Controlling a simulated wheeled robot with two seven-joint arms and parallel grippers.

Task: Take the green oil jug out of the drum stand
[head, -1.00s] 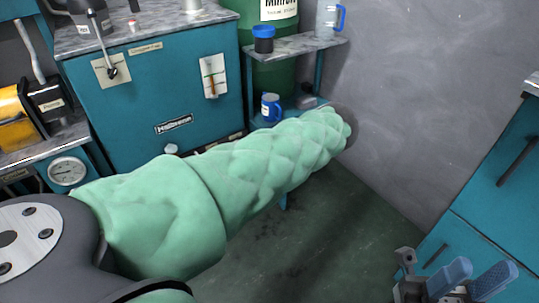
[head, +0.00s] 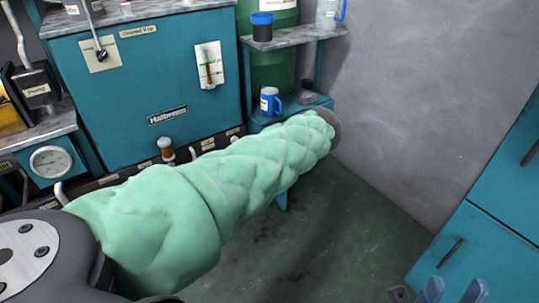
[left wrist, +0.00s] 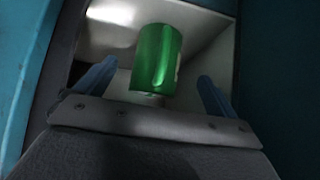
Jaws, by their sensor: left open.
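A green cylinder, which looks like the oil jug (left wrist: 158,55), stands ahead of my left gripper (left wrist: 156,75) in the left wrist view, inside a pale-walled recess. The two blue fingers are apart, one to each side of it in the picture, with gaps between; I see no contact. In the head view, my sleeved left arm reaches toward the teal drum stand (head: 322,101) and hides its own gripper; the jug does not show there. Two blue fingertips of my right gripper (head: 453,291) show at the bottom edge, apart, with nothing visible between them.
The green drum (head: 274,72) stands behind the stand's upper shelf (head: 300,38), which holds a blue-lidded container (head: 262,30) and a clear jug (head: 328,12). A teal cabinet (head: 490,215) is at right; the floor between is clear.

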